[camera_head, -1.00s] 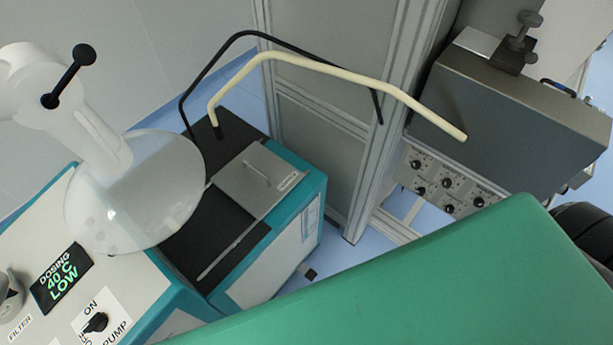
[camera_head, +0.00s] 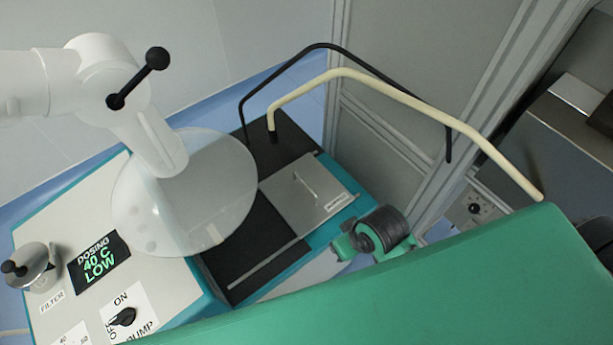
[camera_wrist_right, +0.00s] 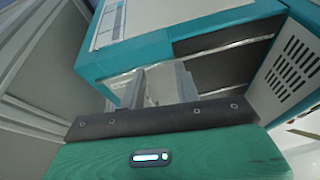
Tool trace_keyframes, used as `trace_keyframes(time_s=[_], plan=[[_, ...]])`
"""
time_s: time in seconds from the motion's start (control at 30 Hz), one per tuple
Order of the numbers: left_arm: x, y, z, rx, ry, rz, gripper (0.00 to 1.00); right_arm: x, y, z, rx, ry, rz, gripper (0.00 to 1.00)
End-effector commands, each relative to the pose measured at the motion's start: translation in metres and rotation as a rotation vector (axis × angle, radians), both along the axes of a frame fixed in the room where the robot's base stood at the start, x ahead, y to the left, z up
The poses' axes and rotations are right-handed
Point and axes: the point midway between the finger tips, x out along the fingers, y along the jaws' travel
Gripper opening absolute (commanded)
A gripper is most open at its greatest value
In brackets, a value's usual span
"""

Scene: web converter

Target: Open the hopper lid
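The hopper lid (camera_head: 330,209) is a flat grey metal plate with a raised bar handle (camera_head: 305,186) and a small label. It lies flat on the black top of the teal-edged machine in the head view. My right arm's green and black part (camera_head: 372,234) is just right of the lid, beside the machine's edge; its fingers are hidden there. In the right wrist view my right gripper (camera_wrist_right: 162,82) has its two grey fingers apart, with nothing seen between them, facing the teal and white machine (camera_wrist_right: 140,58). I cannot clearly make out the lid there. My left gripper is not in view.
Black (camera_head: 322,46) and cream (camera_head: 400,93) bent hoses arch above and behind the lid. A translucent white disc (camera_head: 190,195) on a white arm hangs left of it. A control panel reading DOSING (camera_head: 98,262) is at lower left. A grey framed cabinet (camera_head: 395,60) stands behind.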

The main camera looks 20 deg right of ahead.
Motion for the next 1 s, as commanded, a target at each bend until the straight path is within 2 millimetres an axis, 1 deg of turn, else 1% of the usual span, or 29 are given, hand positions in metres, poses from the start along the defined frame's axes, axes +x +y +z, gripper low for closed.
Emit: trace_keyframes(time_s=[0.03, 0.1, 0.17, 0.27, 0.4, 0.53, 0.67, 0.77, 0.9, 1.0], plan=[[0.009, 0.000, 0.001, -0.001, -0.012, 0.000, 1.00, 0.008, 0.005, 0.003, 0.010, -0.003, 0.020, 0.32], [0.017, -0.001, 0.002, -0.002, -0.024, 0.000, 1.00, 0.018, 0.015, 0.005, 0.030, 0.001, 0.044, 0.32], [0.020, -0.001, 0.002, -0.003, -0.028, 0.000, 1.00, 0.027, 0.022, 0.006, 0.045, 0.005, 0.070, 0.32], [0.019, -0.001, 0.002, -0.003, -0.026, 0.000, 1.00, 0.044, 0.035, 0.006, 0.070, 0.019, 0.111, 0.32], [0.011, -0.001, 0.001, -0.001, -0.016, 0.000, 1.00, 0.076, 0.052, 0.005, 0.094, 0.052, 0.178, 0.32], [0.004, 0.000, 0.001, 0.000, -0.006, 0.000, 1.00, 0.108, 0.062, 0.005, 0.100, 0.099, 0.228, 0.32], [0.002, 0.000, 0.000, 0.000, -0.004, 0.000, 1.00, 0.141, 0.060, 0.008, 0.090, 0.152, 0.252, 0.32], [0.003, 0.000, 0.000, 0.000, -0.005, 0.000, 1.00, 0.166, 0.053, 0.014, 0.073, 0.196, 0.252, 0.32], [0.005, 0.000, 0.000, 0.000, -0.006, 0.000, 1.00, 0.201, 0.034, 0.027, 0.047, 0.256, 0.225, 0.32], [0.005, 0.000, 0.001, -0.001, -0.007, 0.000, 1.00, 0.223, 0.019, 0.038, 0.031, 0.291, 0.195, 0.32]])
